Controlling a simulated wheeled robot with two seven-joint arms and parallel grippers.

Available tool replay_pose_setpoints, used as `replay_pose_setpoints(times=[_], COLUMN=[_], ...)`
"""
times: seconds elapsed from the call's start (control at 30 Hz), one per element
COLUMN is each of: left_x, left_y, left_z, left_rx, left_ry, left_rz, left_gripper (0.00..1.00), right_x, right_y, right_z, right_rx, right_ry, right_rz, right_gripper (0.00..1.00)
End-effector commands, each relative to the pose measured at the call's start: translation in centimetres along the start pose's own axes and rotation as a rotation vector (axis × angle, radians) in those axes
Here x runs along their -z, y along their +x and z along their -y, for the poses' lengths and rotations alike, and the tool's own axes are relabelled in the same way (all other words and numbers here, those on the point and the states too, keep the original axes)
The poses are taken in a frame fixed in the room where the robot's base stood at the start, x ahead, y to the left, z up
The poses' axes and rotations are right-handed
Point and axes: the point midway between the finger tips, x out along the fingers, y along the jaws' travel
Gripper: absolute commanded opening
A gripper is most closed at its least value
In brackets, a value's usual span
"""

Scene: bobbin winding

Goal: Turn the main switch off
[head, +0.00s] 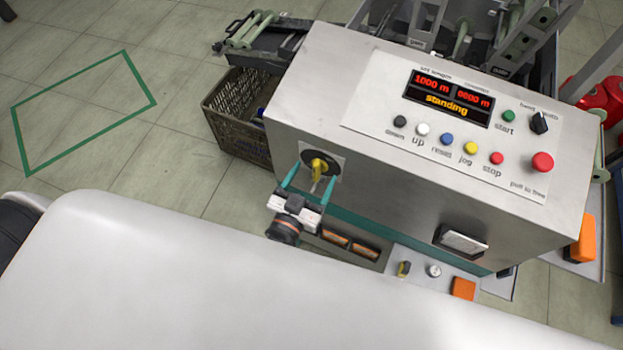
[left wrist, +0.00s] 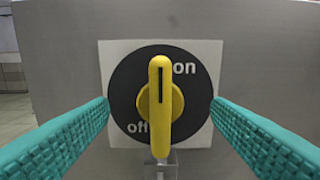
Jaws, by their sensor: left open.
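The main switch (head: 320,166) is a yellow handle on a black round plate, on the machine's front face at the left. In the left wrist view the yellow handle (left wrist: 160,100) stands upright, its dark line at the upper end. My left gripper (head: 308,184) is open in front of the switch. Its teal fingers are on either side of the handle, with clear gaps. My right gripper is not in view.
The grey machine cabinet (head: 390,165) carries a display (head: 447,98) reading "standing" and several coloured buttons. A brown crate (head: 235,112) stands left of the cabinet. A green outline (head: 140,78) marks open floor.

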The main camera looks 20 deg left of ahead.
Motion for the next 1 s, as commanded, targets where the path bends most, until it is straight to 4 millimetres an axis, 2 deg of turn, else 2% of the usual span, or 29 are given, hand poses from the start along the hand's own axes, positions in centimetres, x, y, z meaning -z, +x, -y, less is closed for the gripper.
replay_pose_setpoints(times=[0.37, 1.0], left_x=[0.1, 0.1], left_y=[-0.2, 1.6], left_z=[0.0, 0.0], left_rx=[0.001, 0.001], left_ry=[0.000, 0.000], left_rz=[-0.004, -0.004], left_gripper=[0.73, 0.73], right_x=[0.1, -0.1], right_y=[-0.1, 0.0], right_z=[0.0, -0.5], right_rx=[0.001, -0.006], right_ry=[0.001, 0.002], right_rz=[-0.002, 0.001], right_gripper=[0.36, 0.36])
